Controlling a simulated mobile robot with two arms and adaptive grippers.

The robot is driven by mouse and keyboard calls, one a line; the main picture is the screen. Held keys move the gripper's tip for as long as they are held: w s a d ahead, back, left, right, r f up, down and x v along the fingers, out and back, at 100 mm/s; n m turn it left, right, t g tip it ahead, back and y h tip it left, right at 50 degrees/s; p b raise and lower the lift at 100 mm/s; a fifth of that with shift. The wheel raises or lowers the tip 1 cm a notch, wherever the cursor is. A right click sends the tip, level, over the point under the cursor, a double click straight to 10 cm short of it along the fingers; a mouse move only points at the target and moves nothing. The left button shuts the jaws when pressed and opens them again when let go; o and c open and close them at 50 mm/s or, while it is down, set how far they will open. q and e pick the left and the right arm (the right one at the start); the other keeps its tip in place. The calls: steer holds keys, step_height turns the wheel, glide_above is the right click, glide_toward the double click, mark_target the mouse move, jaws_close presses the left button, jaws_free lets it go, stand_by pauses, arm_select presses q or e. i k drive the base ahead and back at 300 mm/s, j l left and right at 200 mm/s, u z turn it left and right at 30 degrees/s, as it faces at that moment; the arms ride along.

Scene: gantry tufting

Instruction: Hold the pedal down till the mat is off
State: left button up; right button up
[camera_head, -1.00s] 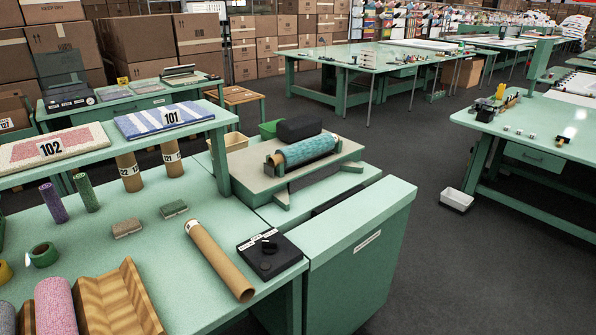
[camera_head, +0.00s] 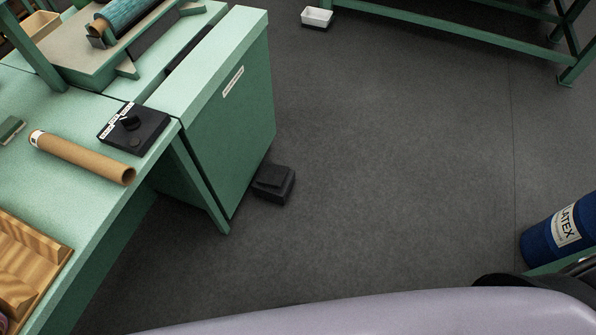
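A small black pedal (camera_head: 273,183) sits on the dark floor against the foot of the green cabinet (camera_head: 232,125). Nothing is touching it from above. A teal roll (camera_head: 126,14), which may be the mat, lies in a cradle on the grey platform at the top left, cut by the picture's edge. A black control box (camera_head: 134,128) with a knob stands at the corner of the green table. Neither of my grippers shows in the view.
A cardboard tube (camera_head: 82,157) and a wooden cradle (camera_head: 28,262) lie on the green table (camera_head: 60,110). A blue drum marked LATEX (camera_head: 562,232) is at the right. The floor (camera_head: 400,150) between is clear.

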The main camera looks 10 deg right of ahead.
mark_target(272, 174)
steer(key=i+l+u, duration=0.2)
steer(key=u, duration=0.6)
steer(key=i+l+u, duration=0.1)
steer(key=l, duration=0.25)
steer(key=i+l+u, duration=0.1)
steer(key=l, duration=0.25)
steer(key=i+l+u, duration=0.1)
steer(key=l, duration=0.3)
steer(key=i+l+u, duration=0.1)
steer(key=l, duration=0.3)
steer(key=i+l+u, duration=0.15)
steer(key=l, duration=0.25)
